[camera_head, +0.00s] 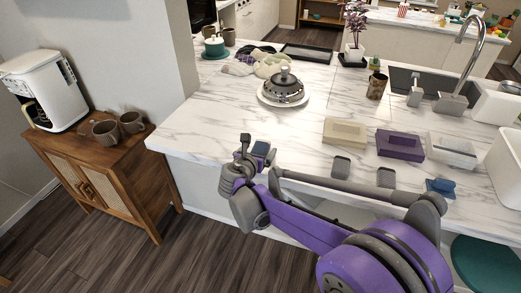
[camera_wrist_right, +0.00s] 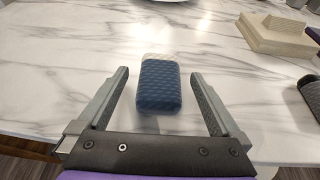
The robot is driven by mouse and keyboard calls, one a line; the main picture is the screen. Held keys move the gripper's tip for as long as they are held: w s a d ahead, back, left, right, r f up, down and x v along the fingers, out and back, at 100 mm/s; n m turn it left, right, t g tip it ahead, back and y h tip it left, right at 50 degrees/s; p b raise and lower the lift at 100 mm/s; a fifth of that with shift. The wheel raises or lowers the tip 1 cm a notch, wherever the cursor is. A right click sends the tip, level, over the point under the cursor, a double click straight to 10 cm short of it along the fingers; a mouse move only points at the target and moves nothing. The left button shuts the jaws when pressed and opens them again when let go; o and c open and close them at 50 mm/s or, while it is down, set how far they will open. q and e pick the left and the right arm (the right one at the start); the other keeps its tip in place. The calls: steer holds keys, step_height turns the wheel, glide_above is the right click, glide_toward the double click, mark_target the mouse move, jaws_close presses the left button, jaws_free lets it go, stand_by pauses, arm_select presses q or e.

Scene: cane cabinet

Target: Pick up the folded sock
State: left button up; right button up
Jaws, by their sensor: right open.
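A blue, textured, rounded block with a cream end, which looks like the folded sock (camera_wrist_right: 160,85), lies on the marble counter in the right wrist view. It also shows as a small blue patch in the head view (camera_head: 261,148), close to the counter's front edge. My right gripper (camera_wrist_right: 158,73) is open, its two fingers on either side of the sock with clear gaps. The sock lies ahead of the palm, between and slightly beyond the fingertips. In the head view my right gripper (camera_head: 250,154) is partly hidden by its wrist. My left gripper is not in view.
Similar small grey pieces (camera_head: 341,166) and a blue one (camera_head: 440,186) lie along the front edge. Behind them are a beige box (camera_head: 345,132), a purple box (camera_head: 400,145) and a domed dish on a plate (camera_head: 283,88). The counter left of the boxes is mostly clear.

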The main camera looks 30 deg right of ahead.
steer(key=shift+w+d+f, duration=0.15)
steer(key=shift+w+d, duration=0.05)
steer(key=shift+d, duration=0.05)
steer(key=c, duration=1.4)
